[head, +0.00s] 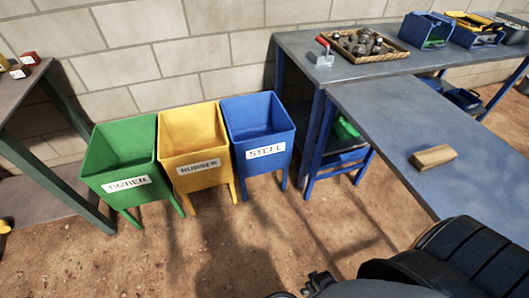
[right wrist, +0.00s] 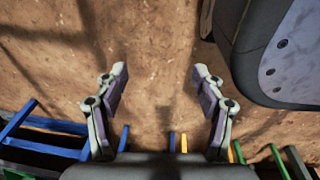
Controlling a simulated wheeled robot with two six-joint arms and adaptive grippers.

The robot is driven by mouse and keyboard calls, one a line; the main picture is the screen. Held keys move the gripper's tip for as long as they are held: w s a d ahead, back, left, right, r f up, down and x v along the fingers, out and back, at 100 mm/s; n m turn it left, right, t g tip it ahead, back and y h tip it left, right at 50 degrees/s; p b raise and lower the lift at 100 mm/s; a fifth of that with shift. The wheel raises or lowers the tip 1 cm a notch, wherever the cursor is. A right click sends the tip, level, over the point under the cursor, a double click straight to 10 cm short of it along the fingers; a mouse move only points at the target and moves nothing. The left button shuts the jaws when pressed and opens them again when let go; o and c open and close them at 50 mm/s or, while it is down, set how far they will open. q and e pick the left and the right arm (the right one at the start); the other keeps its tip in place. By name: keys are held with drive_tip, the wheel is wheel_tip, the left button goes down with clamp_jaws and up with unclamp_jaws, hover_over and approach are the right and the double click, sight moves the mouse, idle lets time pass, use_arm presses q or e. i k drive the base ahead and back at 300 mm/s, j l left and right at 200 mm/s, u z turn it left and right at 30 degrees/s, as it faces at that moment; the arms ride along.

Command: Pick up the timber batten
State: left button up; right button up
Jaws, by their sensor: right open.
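The timber batten (head: 433,156), a short light-brown wooden block, lies on the grey-blue top of the low table (head: 400,112) at the right in the head view. It does not show in the right wrist view. My right gripper (right wrist: 160,83) is open and empty, with bare brown ground behind its fingers. It is apart from the batten. My left gripper is not in view. A green bin (head: 120,165) labelled TIMBER stands on the ground at the left.
A yellow RUBBER bin (head: 196,150) and a blue STEEL bin (head: 264,135) stand beside the green one. A wooden tray of dark lumps (head: 362,43), a scoop (head: 324,55) and blue boxes (head: 427,30) are on the back bench. Open ground lies before the bins.

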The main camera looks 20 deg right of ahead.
sight(429, 158)
drive_tip(key=z, duration=2.2)
